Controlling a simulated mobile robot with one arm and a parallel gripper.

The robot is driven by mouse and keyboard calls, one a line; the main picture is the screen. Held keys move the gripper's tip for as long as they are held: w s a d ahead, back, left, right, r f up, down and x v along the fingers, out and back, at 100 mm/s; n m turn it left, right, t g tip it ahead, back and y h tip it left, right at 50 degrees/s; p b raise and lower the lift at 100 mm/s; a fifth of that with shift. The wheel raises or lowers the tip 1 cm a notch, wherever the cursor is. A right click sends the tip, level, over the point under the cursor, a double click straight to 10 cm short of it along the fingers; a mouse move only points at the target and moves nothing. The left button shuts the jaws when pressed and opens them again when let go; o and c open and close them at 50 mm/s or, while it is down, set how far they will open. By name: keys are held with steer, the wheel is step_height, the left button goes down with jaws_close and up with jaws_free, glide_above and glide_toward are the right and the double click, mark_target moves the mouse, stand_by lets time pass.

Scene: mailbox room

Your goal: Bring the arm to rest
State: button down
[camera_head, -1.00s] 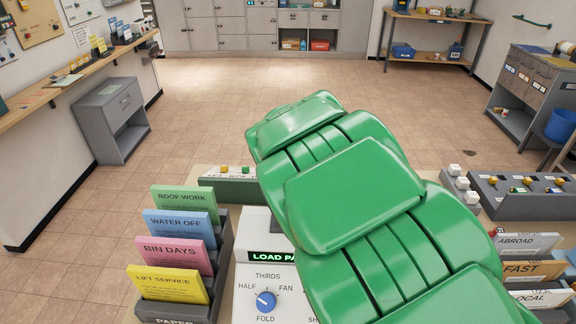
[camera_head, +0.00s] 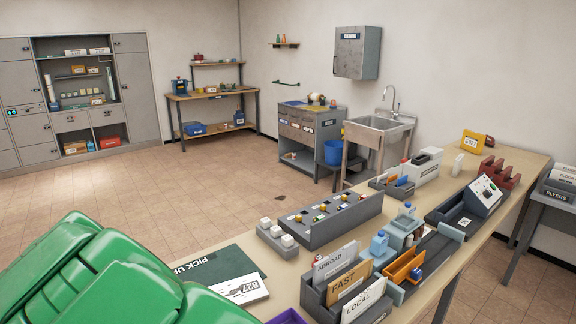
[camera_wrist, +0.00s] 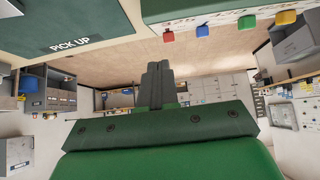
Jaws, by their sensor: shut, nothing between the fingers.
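My green arm (camera_head: 95,275) fills the lower left of the head view. Its end is out of that picture. In the wrist view my gripper (camera_wrist: 157,72) shows as two dark grey fingers close together, shut and empty. The fingers stand out from the dark green wrist plate (camera_wrist: 160,128). They touch nothing that I can see. The wrist view appears upside down, with the bench edge along its top.
A long bench (camera_head: 440,205) runs across the right. A sink (camera_head: 378,130) stands behind.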

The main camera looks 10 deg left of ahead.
steer(key=w+d+r+m+h, duration=0.1)
steer(key=w+d, duration=0.2)
steer(key=d, duration=0.3)
steer(key=w+d+r+h, duration=0.1)
steer(key=w+d+r, duration=0.1)
steer(key=w+d, duration=0.25)
steer(key=d+r+m+g+h, duration=0.1)
steer(key=d+r+m+h, duration=0.1)
steer(key=d, duration=1.3)
steer(key=d+r+m+g+h, duration=0.1)
steer(key=d+r, duration=0.1)
steer(key=d, duration=1.4)
steer(key=s+d+m+g+h, duration=0.1)
steer(key=s+d, duration=0.4)
steer(key=d, duration=0.4)
steer(key=s+d+m+g, duration=0.1)
steer(key=s+d+g, duration=0.1)
steer(key=s+d, duration=0.5)
steer(key=s+d+m+g, duration=0.1)
steer(key=s+d, duration=0.3)
steer(key=s, duration=0.4)
steer(key=s+d+f+m+g, duration=0.1)
steer(key=s+d, duration=0.4)
steer(key=s, duration=0.4)
steer(key=shift+s+f+m+g, duration=0.2)
steer(key=shift+s+m+g, duration=0.1)
steer(key=shift+m, duration=0.1)
steer(key=shift+w+d, duration=0.1)
